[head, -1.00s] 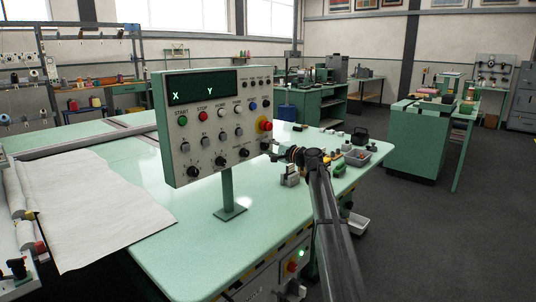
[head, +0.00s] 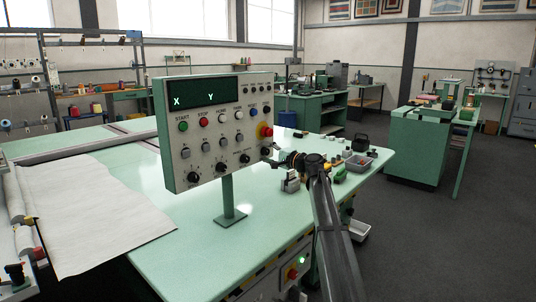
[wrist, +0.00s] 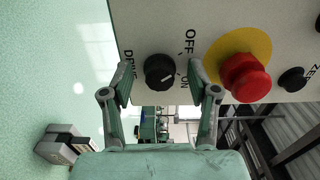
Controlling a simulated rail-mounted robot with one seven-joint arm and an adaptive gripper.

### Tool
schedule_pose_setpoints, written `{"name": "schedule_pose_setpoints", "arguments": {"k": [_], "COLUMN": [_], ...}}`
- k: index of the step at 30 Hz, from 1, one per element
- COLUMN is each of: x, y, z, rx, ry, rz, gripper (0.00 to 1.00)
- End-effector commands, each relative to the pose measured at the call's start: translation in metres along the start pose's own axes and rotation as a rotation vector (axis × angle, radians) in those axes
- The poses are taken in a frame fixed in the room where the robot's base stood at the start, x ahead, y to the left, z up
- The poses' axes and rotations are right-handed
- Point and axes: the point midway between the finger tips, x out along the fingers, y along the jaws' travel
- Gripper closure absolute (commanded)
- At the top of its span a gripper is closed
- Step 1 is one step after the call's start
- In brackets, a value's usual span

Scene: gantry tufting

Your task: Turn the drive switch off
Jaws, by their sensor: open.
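The drive switch (wrist: 159,71) is a round black knob on the pale control panel, beside the printed word DRIVE in the wrist view. Its white mark points toward the ON label, away from OFF. My gripper (wrist: 161,78) is open, with one finger on each side of the knob in that view. I see no clear contact with it. In the head view, my gripper (head: 272,156) is at the panel's lower right edge, and the drive switch cannot be made out there. The control panel (head: 212,165) stands on a green post.
A red emergency button (wrist: 244,78) on a yellow disc sits close to the right finger. Another black knob (wrist: 292,80) is farther right. The green table (head: 180,255) has small parts and a grey bin (head: 358,166) behind my arm.

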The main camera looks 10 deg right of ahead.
Motion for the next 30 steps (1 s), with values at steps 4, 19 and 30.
{"name": "schedule_pose_setpoints", "arguments": {"k": [4,19,30], "x": [-0.013,-0.101,-0.119], "y": [0.000,0.000,-0.001], "z": [0.001,0.001,0.000], "rx": [0.000,0.000,0.000], "ry": [0.001,0.001,0.000], "rz": [0.000,-0.001,-0.001], "gripper": [0.40,0.40,0.40]}}
